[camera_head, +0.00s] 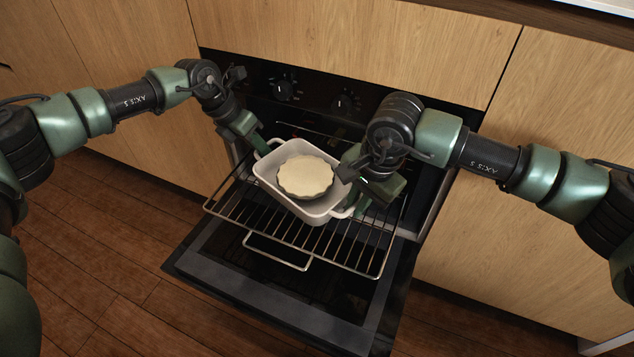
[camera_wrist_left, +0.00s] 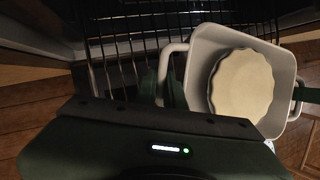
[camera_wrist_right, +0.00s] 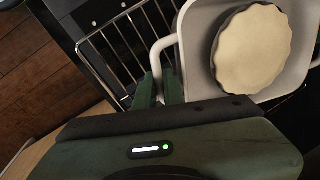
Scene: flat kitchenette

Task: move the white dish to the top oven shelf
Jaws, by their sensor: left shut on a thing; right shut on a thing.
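The white dish (camera_head: 318,207) is a rectangular baking dish with a handle at each end and a round, cream, scalloped pie (camera_head: 305,176) inside. It is over the pulled-out wire rack (camera_head: 275,226) of the oven; I cannot tell whether it touches the rack. My left gripper (camera_head: 262,148) is shut on the dish's far-left handle, which also shows in the left wrist view (camera_wrist_left: 166,68). My right gripper (camera_head: 356,207) is shut on the near-right handle, which also shows in the right wrist view (camera_wrist_right: 157,62). My right wrist covers part of the dish's right side.
The oven door (camera_head: 270,290) is folded down under the rack. Control knobs (camera_head: 284,89) sit on the black panel above the opening. Wooden cabinet fronts (camera_head: 545,150) flank the oven. The wooden floor (camera_head: 110,260) is clear at the left.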

